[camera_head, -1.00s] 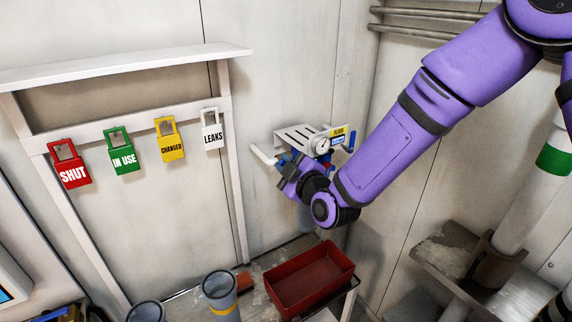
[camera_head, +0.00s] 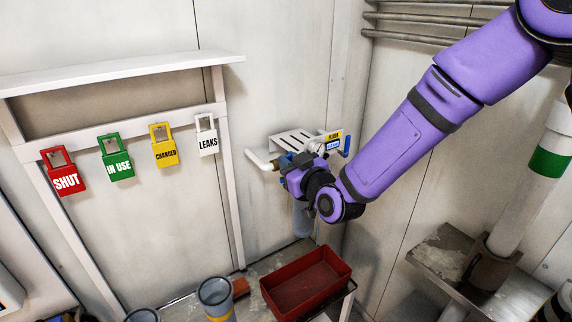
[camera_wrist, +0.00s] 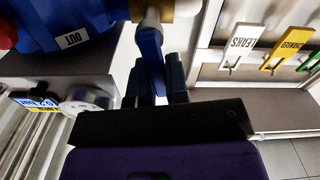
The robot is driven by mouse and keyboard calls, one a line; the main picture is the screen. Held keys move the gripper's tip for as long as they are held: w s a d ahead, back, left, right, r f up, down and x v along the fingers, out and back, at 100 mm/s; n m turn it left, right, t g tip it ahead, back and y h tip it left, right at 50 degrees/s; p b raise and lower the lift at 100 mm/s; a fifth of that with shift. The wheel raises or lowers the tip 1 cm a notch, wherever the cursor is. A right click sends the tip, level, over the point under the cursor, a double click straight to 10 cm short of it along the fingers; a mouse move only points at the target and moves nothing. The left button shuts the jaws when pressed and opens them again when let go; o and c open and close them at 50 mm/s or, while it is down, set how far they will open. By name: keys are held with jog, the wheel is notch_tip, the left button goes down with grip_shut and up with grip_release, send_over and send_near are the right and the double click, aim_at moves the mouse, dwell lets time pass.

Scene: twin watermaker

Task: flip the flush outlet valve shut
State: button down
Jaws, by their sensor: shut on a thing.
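The flush unit has a blue housing with an "OUT" label (camera_wrist: 75,38), seen upper left in the wrist view. A blue valve lever (camera_wrist: 150,45) hangs from a pale stem beside a brass-coloured fitting, right of the housing. My gripper (camera_wrist: 157,80) is shut on this lever, with one dark finger on each side of it. In the head view my gripper (camera_head: 290,173) is at the front of the unit and hides most of the lever and housing. A round gauge (camera_wrist: 86,101) sits left of the fingers in the wrist view.
A white slotted shelf (camera_head: 290,138) and a second blue handle (camera_head: 347,146) are close around my gripper. A red bin (camera_head: 306,284) stands below. Hanging tags, including a red "SHUT" tag (camera_head: 65,180), are on the left wall frame.

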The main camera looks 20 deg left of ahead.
jog(key=shift+w+d+m, duration=0.25)
jog(key=shift+w+m, duration=0.05)
jog(key=shift+m, duration=0.8)
jog(key=c, duration=1.1)
grip_release()
jog(key=shift+w, duration=0.1)
